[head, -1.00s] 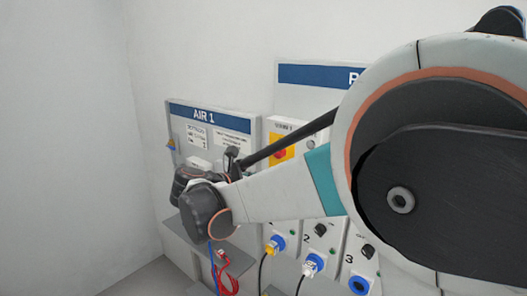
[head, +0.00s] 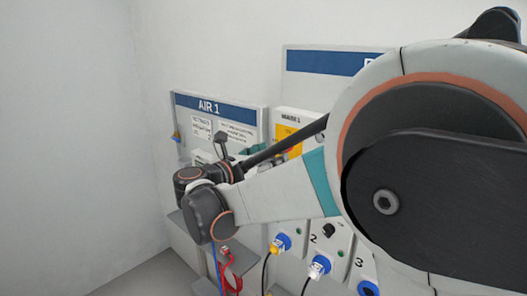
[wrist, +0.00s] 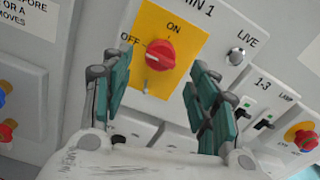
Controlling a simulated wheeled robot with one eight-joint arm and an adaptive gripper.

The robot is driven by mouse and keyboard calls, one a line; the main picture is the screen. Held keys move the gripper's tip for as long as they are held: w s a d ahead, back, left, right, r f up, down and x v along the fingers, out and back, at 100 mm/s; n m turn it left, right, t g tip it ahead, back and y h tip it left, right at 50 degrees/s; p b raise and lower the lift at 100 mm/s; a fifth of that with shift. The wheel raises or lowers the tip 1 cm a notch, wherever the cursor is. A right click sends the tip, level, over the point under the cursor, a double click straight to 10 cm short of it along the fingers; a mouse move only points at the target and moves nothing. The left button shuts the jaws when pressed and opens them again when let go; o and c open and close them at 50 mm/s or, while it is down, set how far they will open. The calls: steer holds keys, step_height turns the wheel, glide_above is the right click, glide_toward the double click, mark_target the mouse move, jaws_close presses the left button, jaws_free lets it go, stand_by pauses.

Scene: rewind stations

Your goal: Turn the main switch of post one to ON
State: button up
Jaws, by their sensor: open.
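The main switch (wrist: 160,55) is a red rotary knob on a yellow plate (wrist: 146,22) marked ON at the top and OFF at the upper left. It sits on the white MAIN 1 box (wrist: 215,28). I cannot tell for sure which mark the knob points to. My gripper (wrist: 159,61) is open and empty, its teal fingers to the left and right of the knob in the wrist view; no contact shows. In the head view the box (head: 291,117) shows its yellow plate partly, and my arm and gripper hide most of the knob.
A LIVE lamp (wrist: 236,56) is right of the switch. The AIR 1 panel (head: 208,105) is on the left.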

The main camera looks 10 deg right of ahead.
steer(key=shift+b+x, duration=0.35)
steer(key=shift+x, duration=2.25)
steer(key=c, duration=1.1)
